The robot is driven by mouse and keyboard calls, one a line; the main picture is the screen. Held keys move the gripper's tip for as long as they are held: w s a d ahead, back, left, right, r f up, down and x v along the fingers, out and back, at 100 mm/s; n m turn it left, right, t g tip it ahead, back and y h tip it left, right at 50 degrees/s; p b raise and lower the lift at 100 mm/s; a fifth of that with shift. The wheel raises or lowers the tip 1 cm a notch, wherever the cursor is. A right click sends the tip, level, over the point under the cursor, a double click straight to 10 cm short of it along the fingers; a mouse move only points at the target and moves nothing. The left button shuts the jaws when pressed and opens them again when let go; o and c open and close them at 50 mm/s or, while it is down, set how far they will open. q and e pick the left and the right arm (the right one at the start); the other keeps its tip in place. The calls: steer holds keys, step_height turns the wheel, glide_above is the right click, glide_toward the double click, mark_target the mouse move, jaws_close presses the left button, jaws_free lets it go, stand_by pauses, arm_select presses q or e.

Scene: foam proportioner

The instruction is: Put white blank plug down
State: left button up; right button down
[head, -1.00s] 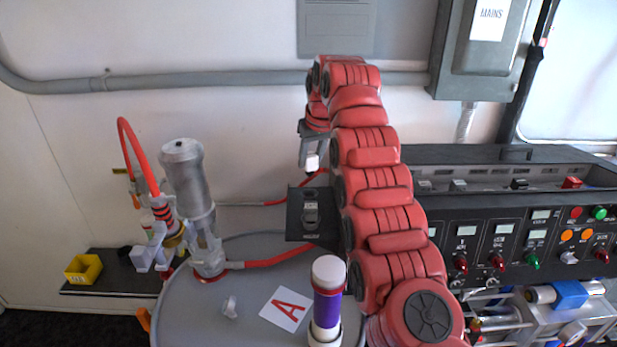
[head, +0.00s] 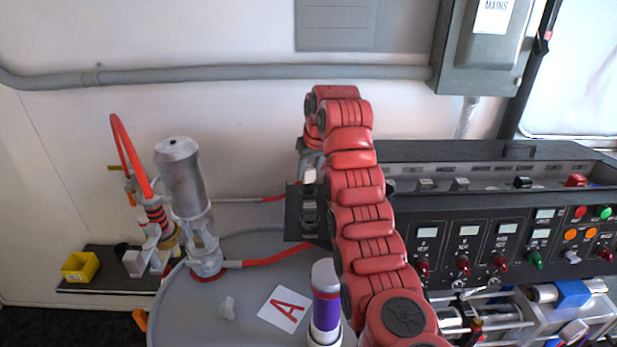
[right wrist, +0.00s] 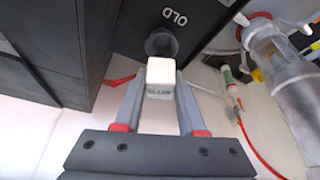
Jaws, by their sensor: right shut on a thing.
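The white blank plug (head: 310,175) is a small white block. In the right wrist view the plug (right wrist: 160,78) sits between the fingertips, with blurred dark lettering on its near face. My right gripper (head: 312,160) is shut on it, just above the back of a small black shelf (head: 293,222). In the right wrist view the black shelf (right wrist: 205,35) carries the word OLD, and a dark round fitting (right wrist: 160,42) shows right beyond the plug. I cannot tell whether the plug touches the fitting or shelf. My left gripper is out of view.
A black control panel (head: 480,235) stands right of my arm. A yellow bin (head: 80,267) is far left.

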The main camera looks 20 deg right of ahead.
steer(key=shift+f+p, duration=0.6)
steer(key=shift+f, duration=0.8)
steer(key=c, duration=0.5)
jaws_free()
steer(key=shift+r, duration=0.1)
steer(key=p+v, duration=0.2)
steer(key=v, duration=0.1)
steer(key=shift+w+r, duration=0.15)
steer(key=shift+r, duration=0.05)
steer(key=p+v, duration=0.3)
steer(key=p, duration=0.2)
steer(key=shift+f+p, duration=0.1)
steer(key=shift+p, duration=0.25)
glide_toward(310, 170)
steer(key=shift+d+f, duration=0.1)
steer(key=shift+f, duration=0.7)
